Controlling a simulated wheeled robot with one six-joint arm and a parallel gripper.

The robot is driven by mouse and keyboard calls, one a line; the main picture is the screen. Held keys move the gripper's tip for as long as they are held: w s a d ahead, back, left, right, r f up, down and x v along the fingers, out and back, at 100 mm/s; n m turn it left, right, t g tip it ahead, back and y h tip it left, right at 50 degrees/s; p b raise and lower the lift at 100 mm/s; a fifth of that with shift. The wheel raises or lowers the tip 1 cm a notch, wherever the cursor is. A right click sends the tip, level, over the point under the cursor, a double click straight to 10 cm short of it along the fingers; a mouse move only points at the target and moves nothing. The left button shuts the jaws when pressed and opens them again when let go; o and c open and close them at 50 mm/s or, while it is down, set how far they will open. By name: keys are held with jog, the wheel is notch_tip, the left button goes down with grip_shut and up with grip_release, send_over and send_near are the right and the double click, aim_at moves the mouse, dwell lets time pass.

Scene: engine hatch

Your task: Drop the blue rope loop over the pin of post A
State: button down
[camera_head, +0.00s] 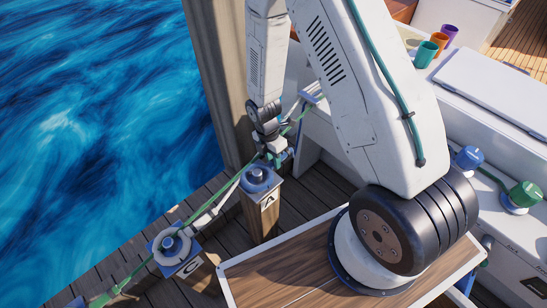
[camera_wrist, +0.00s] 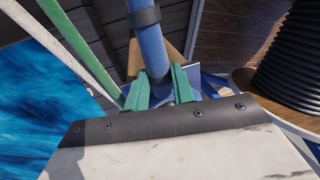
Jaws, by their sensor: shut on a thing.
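Post A (camera_head: 261,216) is a wooden post with a letter A on its side and a blue top. Its pin (camera_head: 257,174) is a short blue knob on that top. My gripper (camera_head: 275,150) is just behind and slightly right of the post top. In the wrist view its green fingers (camera_wrist: 161,88) are shut on a thick blue rope (camera_wrist: 149,45) with a dark band around it. I take this as part of the blue rope loop. The loop's full outline is not clear, and I cannot tell whether any of it lies around the pin.
Post C (camera_head: 193,272) stands front left with a pale loop around its blue pin. A green rope (camera_head: 222,193) and a pale line run past post A. A wooden-topped platform (camera_head: 285,273) is at front right. Several cups and blue and green knobs are at upper right. Water lies left.

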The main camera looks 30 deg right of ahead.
jog(key=c, duration=1.1)
grip_release()
notch_tip(320, 180, up, 8)
jog(key=w, duration=0.1)
jog(key=shift+w+a+f, duration=0.2)
jog(key=shift+w+f, duration=0.05)
jog(key=shift+w, duration=0.05)
